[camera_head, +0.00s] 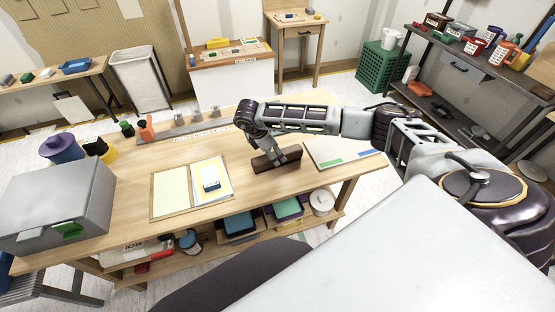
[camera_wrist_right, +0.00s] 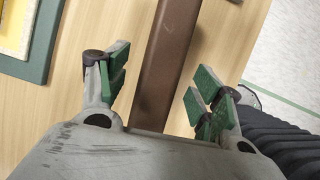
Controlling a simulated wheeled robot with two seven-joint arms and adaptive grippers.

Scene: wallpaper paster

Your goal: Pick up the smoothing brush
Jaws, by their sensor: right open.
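The smoothing brush, a dark brown bar (camera_head: 264,166), lies on the wooden workbench (camera_head: 120,205), right of the open folder. My right gripper (camera_head: 277,153) is over it, reaching in from the right. In the right wrist view the brown bar (camera_wrist_right: 165,62) runs lengthwise between the two green-padded fingers of the right gripper (camera_wrist_right: 160,82). The fingers are apart, with a gap showing on both sides of the bar. The bar's near end is hidden by the gripper body. My left gripper is not in view.
An open folder with yellow sheets (camera_head: 172,188) lies left of the brush. A pale board (camera_head: 325,152) with coloured strips lies to its right. A grey metal box (camera_head: 55,205) stands at the bench's left end. A rack with small tools (camera_head: 180,128) runs along the back.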

